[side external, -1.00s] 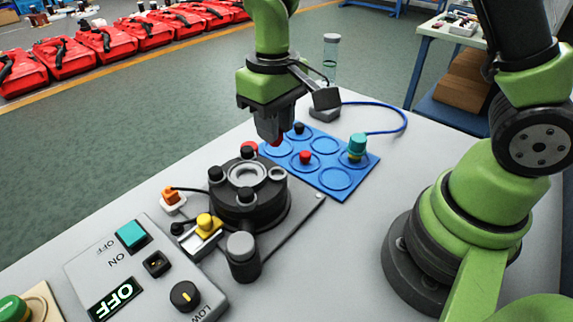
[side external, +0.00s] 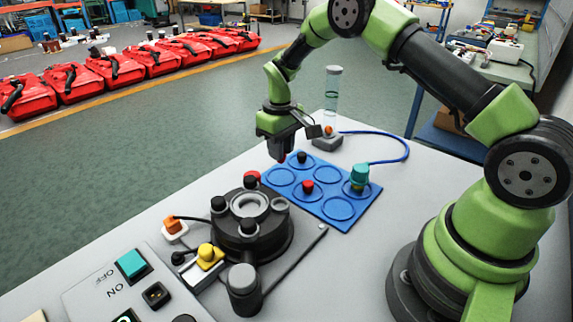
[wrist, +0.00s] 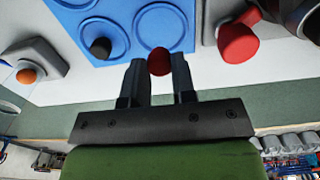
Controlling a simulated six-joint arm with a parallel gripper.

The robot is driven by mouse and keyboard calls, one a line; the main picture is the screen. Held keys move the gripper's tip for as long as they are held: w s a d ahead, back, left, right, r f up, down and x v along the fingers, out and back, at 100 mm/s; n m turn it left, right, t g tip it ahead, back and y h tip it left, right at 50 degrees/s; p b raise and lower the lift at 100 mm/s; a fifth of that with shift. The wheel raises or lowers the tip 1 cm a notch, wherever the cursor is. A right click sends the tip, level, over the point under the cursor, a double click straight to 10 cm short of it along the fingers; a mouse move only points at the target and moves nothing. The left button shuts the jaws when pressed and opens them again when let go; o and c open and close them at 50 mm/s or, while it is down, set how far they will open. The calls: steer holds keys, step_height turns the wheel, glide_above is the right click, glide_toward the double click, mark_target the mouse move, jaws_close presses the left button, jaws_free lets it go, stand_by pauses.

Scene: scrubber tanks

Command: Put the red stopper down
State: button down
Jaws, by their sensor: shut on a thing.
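The red stopper (wrist: 159,62) is between my fingertips in the wrist view. My gripper (wrist: 157,75) is shut on it, over the edge of the blue tray (wrist: 120,50) by an empty ring (wrist: 160,32). In the side view my gripper (side external: 282,157) points down at the tray's (side external: 338,225) far left end, close to the black stopper (side external: 302,157). The held stopper is mostly hidden there. I cannot tell whether it touches the tray.
Another red stopper (side external: 307,188) and a teal-topped part (side external: 359,175) stand on the tray. A black round fixture (side external: 252,235) with knobs is to the left, with a red piece (side external: 253,174) behind it. A grey block with an orange ball (side external: 328,138) stands behind.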

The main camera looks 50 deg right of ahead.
steer(key=shift+f, duration=2.1)
steer(key=c, duration=0.9)
jaws_free()
steer(key=shift+f, duration=0.1)
steer(key=shift+c, duration=0.2)
